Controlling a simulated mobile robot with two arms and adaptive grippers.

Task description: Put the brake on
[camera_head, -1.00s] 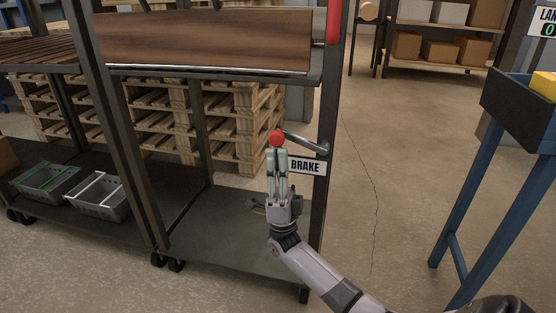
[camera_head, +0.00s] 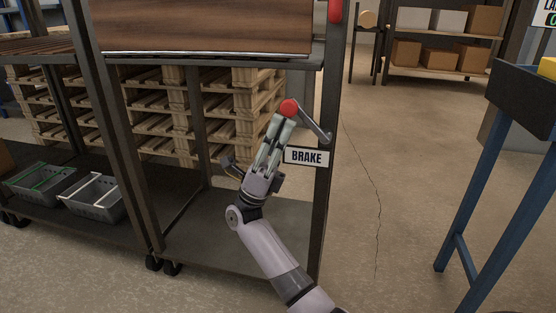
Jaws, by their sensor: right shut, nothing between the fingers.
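The brake lever (camera_head: 314,123) is a grey metal arm with a red ball knob (camera_head: 289,107) at its end. It is mounted on the front right post of a dark metal cart (camera_head: 321,220), above a white sign (camera_head: 306,156) that reads BRAKE. The lever slants up and to the left from its pivot on the post. My right gripper (camera_head: 285,122) is shut and empty, with its fingertips right below the red knob; they appear to touch it. My left gripper is not in view.
A wooden board (camera_head: 205,27) lies on the cart's upper shelf. Grey baskets (camera_head: 95,198) stand on the lower shelf at left. Wooden pallets (camera_head: 160,120) are stacked behind. A blue-legged stand (camera_head: 485,190) is at right, with clear floor between it and the cart.

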